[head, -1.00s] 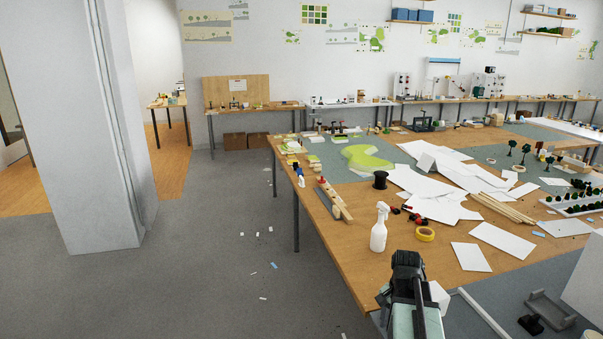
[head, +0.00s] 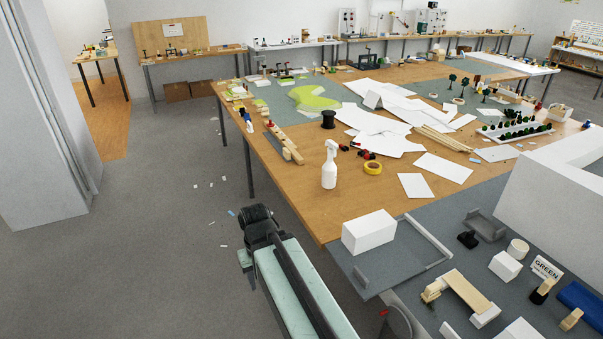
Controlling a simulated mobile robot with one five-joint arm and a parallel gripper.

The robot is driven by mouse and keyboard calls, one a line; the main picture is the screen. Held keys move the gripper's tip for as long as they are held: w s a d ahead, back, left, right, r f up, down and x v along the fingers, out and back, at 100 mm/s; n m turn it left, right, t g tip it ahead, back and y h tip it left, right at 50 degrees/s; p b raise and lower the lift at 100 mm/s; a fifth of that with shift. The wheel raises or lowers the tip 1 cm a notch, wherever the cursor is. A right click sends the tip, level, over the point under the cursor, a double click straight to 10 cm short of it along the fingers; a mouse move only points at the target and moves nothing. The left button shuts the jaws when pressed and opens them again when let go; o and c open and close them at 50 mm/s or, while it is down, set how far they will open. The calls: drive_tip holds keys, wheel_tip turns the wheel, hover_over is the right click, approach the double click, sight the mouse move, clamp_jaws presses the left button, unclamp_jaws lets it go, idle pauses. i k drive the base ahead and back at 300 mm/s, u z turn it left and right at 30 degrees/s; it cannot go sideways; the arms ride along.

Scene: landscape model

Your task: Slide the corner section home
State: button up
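A grey board section (head: 375,278) with a thin pale raised edge lies at the near left corner of the table. A white block (head: 369,232) stands on it. The board's left end appears to reach past the wooden tabletop's edge; whether it sits flush with the grey surface beside it I cannot tell. My arm, with a pale green link and a dark joint, rises at the bottom left of the board, apart from the block. My gripper's fingers do not show.
To the right are a grey tray-like piece (head: 486,225), a wooden piece (head: 466,291), small blocks and a large white block (head: 560,195). Floor left of the table (head: 140,270) is mostly clear.

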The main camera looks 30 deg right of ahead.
sight(368, 251)
drive_tip(key=z, duration=1.7)
drive_tip(key=k, duration=1.1)
drive_tip(key=u, duration=1.75)
drive_tip(key=i, duration=1)
drive_tip(key=z, duration=0.05)
